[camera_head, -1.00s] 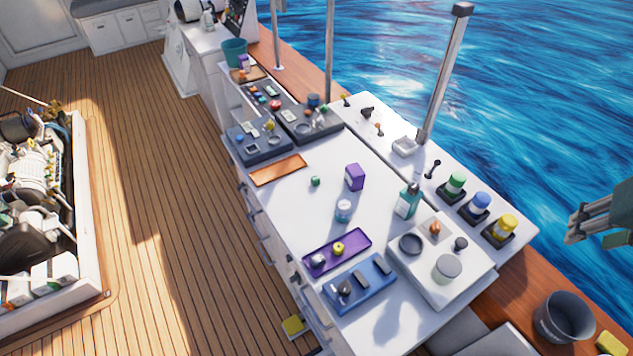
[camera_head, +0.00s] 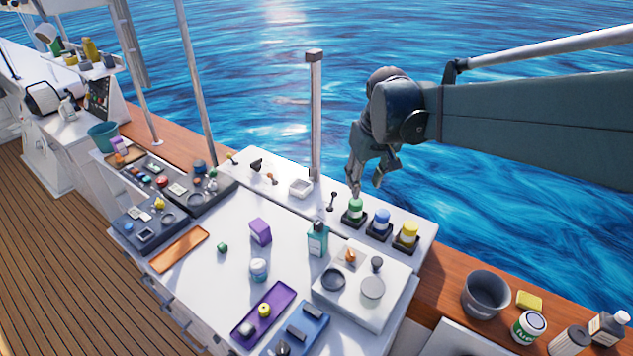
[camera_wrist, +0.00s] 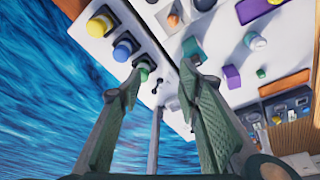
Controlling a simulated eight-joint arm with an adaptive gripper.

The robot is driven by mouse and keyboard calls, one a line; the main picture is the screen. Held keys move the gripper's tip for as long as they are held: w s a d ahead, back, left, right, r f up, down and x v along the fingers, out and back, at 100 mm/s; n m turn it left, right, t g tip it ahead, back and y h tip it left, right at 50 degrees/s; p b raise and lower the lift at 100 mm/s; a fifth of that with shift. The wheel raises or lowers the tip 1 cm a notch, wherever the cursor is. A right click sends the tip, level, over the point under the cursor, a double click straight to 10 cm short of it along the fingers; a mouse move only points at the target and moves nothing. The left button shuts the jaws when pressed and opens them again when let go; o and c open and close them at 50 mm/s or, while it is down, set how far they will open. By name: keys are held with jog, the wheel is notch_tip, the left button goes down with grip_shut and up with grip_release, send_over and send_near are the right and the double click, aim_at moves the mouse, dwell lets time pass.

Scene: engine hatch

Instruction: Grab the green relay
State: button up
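In the wrist view the green cylinder (camera_wrist: 144,67) shows between my finger lines, beyond the left fingertip. My gripper (camera_head: 367,182) is open and empty, fingers pointing down, above and just behind the green cylinder in the head view. In the wrist view my gripper (camera_wrist: 160,88) has its fingers wide apart.
A small green cube (camera_head: 222,247) and a purple block (camera_head: 261,231) lie on the white counter. A teal bottle (camera_head: 317,239) stands near the ledge. A metal post (camera_head: 315,120) rises left of the relays. Water lies behind the ledge.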

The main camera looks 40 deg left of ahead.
jog(key=s+a+f+n, duration=0.2)
jog(key=a+f, duration=0.2)
jog(key=a, duration=0.7)
jog(key=n+g+h+b, duration=0.1)
jog(key=n+g+h, duration=0.1)
jog(key=n, duration=0.3)
send_over(221, 245)
notch_tip(221, 245, down, 21)
jog(key=shift+r, duration=0.1)
jog(key=shift+f, duration=1.35)
jog(key=shift+f, duration=0.1)
jog(key=shift+d+f, duration=0.1)
jog(key=shift+f, duration=2.4)
jog(key=shift+c, duration=0.2)
jog(key=c, duration=0.9)
